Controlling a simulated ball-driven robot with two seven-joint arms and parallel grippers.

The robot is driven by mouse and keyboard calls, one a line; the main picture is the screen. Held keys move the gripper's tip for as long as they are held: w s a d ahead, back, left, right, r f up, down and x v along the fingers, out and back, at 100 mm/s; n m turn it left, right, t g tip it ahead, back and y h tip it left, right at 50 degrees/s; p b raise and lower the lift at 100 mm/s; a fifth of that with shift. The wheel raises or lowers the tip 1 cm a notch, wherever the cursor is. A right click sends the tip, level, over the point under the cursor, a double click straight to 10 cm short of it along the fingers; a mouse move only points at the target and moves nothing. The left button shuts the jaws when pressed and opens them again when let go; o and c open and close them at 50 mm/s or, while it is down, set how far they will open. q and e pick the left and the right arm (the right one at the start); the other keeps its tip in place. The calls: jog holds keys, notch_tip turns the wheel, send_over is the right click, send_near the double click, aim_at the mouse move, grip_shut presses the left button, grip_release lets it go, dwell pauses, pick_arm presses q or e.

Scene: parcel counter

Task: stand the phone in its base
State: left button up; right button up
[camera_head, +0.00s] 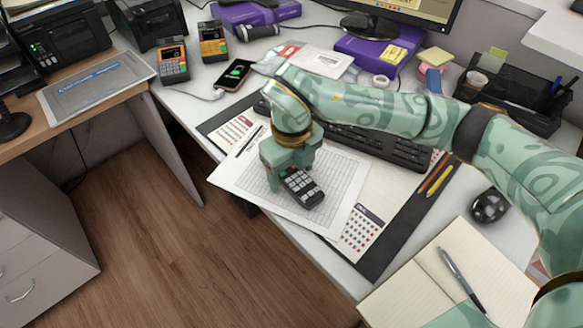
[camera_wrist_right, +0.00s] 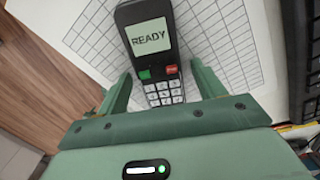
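The phone, a black handset with a lit screen reading READY and a keypad with a green and a red key, lies face up on the gridded paper in the head view (camera_head: 302,187). It also shows in the right wrist view (camera_wrist_right: 152,42). My right gripper (camera_head: 291,172) is over its keypad end, pointing down. In the wrist view, its two fingers (camera_wrist_right: 163,90) stand on either side of the handset, with small gaps showing, so it looks open. I cannot make out the phone's base for sure. My left gripper is not in view.
The gridded sheet (camera_head: 235,172) lies on a dark desk mat (camera_head: 392,243). A keyboard (camera_head: 375,146), mouse (camera_head: 488,205) and open notebook (camera_head: 405,292) are to the right. The desk's front edge is close.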

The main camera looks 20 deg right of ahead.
jog(key=shift+f+b, duration=0.15)
jog(key=shift+b, duration=0.15)
jog(key=shift+r, duration=0.2)
notch_tip(320, 180, up, 8)
jog(key=p, duration=0.4)
jog(key=shift+w+r, duration=0.1)
jog(key=shift+r, duration=0.1)
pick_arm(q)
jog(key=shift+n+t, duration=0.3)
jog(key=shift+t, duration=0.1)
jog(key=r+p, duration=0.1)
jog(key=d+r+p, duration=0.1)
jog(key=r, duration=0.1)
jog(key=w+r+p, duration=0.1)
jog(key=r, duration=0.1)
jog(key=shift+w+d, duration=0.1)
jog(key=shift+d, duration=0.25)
pick_arm(e)
notch_tip(320, 180, up, 8)
send_over(291, 173)
jog(key=shift+f, duration=0.1)
